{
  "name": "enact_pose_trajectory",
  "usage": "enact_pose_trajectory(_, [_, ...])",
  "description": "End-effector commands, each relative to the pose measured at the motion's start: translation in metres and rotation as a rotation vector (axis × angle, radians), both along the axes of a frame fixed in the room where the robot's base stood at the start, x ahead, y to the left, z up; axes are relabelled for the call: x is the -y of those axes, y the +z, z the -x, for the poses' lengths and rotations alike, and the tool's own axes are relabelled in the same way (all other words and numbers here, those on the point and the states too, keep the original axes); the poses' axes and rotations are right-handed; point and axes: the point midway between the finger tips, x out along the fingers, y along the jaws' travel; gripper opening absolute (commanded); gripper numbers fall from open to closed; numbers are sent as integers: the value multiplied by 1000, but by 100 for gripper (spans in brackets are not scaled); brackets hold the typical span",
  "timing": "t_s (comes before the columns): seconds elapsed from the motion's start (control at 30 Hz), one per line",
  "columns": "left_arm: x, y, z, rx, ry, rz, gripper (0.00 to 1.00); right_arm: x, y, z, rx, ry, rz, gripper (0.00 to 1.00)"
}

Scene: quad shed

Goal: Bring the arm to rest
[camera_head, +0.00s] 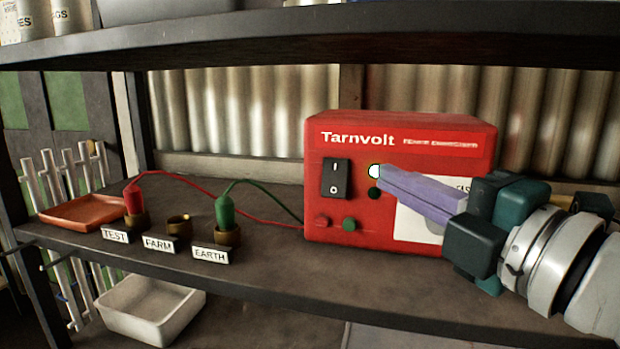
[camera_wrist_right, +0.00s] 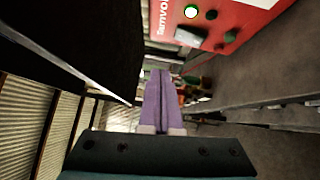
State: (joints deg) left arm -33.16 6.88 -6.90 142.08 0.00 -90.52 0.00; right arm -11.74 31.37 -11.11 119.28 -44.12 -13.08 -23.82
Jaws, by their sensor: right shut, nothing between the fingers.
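My right gripper (camera_head: 384,176) comes in from the right in the head view, its purple fingers shut and empty. Its tips appear in front of the face of the red Tarnvolt box (camera_head: 470,143), by a lit white lamp (camera_head: 375,171); I cannot tell whether they touch it. In the right wrist view the purple fingers (camera_wrist_right: 160,88) lie together, and the red box (camera_wrist_right: 232,22) shows at the top with its lit lamp (camera_wrist_right: 191,12). A black rocker switch (camera_head: 337,178) sits left of the lamp. My left gripper is not in view.
Left of the box stand a red plug (camera_head: 134,200) at TEST, an empty brass socket (camera_head: 179,225) at FARM and a green plug (camera_head: 225,210) at EARTH. An orange tray (camera_head: 80,212) is far left. The upper shelf (camera_head: 300,35) hangs overhead. A white bin (camera_head: 150,310) sits below.

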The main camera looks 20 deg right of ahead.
Motion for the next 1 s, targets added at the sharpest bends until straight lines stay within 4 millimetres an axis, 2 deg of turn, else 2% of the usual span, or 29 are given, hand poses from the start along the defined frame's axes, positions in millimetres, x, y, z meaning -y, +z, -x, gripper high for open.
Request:
enact_pose_trajectory(0.43, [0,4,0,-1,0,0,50,2,3,0,-10,-13,-20,0])
enact_pose_trajectory(0.53, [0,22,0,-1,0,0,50,12,11,5,-76,-92,-140,0])
enact_pose_trajectory(0.63, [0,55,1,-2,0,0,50,31,14,20,-231,-255,-384,0])
enact_pose_trajectory(0.7, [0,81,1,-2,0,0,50,41,6,43,-389,-403,-591,0])
enact_pose_trajectory(0.77, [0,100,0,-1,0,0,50,42,-6,70,-536,-529,-754,0])
enact_pose_trajectory(0.9, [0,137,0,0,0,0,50,22,-23,141,-867,-778,-1039,0])
enact_pose_trajectory(1.0, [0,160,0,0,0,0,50,-2,-21,195,-1093,-928,-1175,0])
